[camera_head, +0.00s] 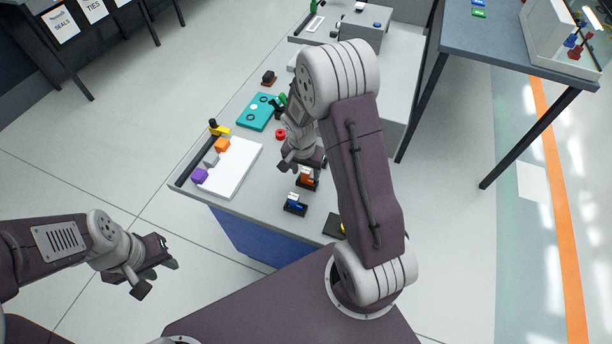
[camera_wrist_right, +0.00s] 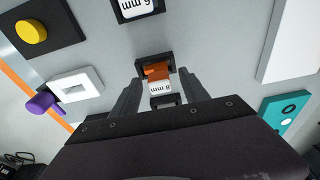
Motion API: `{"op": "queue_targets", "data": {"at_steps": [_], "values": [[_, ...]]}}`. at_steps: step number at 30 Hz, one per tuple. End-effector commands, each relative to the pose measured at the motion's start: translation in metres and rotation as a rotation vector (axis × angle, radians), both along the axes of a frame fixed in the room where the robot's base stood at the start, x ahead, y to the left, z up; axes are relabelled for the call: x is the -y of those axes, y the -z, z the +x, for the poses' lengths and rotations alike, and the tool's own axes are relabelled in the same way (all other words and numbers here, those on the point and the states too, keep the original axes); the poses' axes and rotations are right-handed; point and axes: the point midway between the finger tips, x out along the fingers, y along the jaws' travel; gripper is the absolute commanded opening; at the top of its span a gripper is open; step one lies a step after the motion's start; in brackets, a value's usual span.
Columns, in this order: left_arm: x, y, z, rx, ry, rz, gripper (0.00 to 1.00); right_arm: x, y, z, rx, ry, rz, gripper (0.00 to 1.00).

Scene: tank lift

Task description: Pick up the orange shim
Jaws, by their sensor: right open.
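The orange shim (camera_wrist_right: 156,72) stands in a small black holder (camera_wrist_right: 141,63) in the right wrist view, with a white "mm" label facing the camera. In the head view the orange shim (camera_head: 306,174) is on the grey bench just below my right gripper (camera_head: 303,164). In the right wrist view my right gripper (camera_wrist_right: 160,82) is open, with one finger on each side of the shim. Whether the fingers touch it cannot be told. My left gripper (camera_head: 158,276) is open and empty at the lower left, away from the bench.
A blue shim (camera_head: 294,203) in a black holder stands close by. A purple piece (camera_wrist_right: 41,104) and white square frame (camera_wrist_right: 75,85) show in the wrist view.

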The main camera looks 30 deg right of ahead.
Motion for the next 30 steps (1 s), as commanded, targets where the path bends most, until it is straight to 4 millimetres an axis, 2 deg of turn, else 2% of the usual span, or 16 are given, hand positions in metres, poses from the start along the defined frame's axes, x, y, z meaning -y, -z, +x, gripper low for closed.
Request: {"op": "queue_targets", "data": {"at_steps": [5, 9, 11, 21, 25, 28, 30], "values": [[0.0, 0.0, 0.0, 0.0, 0.0, 0.0, 0.36, 0.0, 0.0, 0.0, 0.001, 0.0, 0.0, 0.53], [0.0, 0.0, 0.0, 0.0, 0.0, 0.0, 0.36, 0.0, 0.0, 0.0, 0.001, 0.0, 0.0, 0.14], [0.0, 0.0, 0.0, 0.0, 0.0, 0.0, 0.36, 0.0, 0.0, 0.0, 0.001, 0.0, 0.0, 0.0], [0.0, -0.001, 0.0, 0.0, 0.0, 0.0, 0.36, 0.0, -0.005, 0.001, 0.002, 0.001, -0.001, 0.0], [0.0, -0.003, 0.0, 0.0, 0.0, 0.0, 0.36, 0.0, -0.021, 0.001, 0.005, 0.001, -0.001, 0.0], [0.0, -0.005, 0.0, 0.0, 0.0, 0.0, 0.36, 0.0, -0.041, 0.002, 0.008, 0.001, -0.001, 0.0], [0.0, -0.004, 0.0, 0.0, 0.0, 0.0, 0.36, 0.01, -0.05, -0.007, 0.004, 0.007, 0.0, 0.0]]}}
